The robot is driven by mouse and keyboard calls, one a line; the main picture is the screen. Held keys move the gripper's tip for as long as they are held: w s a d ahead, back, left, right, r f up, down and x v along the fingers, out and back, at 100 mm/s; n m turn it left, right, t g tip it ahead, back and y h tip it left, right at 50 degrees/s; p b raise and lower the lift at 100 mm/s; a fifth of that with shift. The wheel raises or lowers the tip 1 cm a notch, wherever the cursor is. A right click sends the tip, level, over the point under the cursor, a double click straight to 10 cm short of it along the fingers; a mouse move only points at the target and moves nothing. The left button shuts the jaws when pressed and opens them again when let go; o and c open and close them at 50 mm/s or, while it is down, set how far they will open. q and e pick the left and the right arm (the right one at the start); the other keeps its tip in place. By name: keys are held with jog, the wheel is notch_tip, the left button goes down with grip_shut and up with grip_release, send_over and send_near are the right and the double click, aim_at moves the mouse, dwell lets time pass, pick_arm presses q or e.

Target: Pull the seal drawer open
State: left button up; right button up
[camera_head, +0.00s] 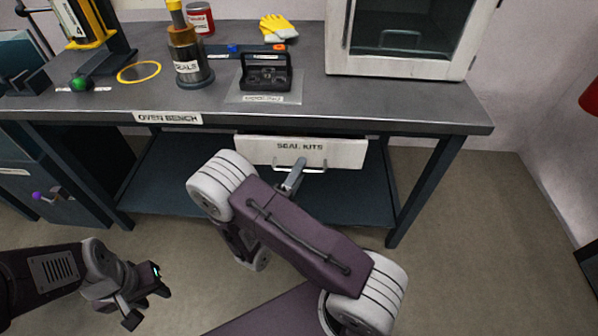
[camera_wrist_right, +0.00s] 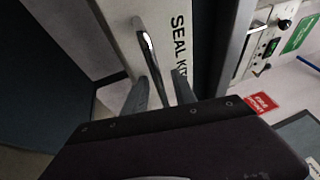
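The seal drawer (camera_head: 345,152) has a white front labelled SEAL KITS and sits under the bench top; no drawer interior shows. Its metal bar handle (camera_head: 316,170) runs along the lower front. My right gripper (camera_head: 297,168) is at the handle, with its arm hiding part of the view below. In the right wrist view, the handle (camera_wrist_right: 147,52) runs between the two fingers of my right gripper (camera_wrist_right: 160,88). The fingers are apart, with gaps beside the bar. My left gripper (camera_head: 148,292) is low at the left, open and empty, away from the drawer.
The oven bench (camera_head: 410,108) carries a seals post (camera_head: 188,58), a black holder (camera_head: 266,72) and a white oven cabinet (camera_head: 400,68).

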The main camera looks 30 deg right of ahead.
grip_shut()
dwell(1.3)
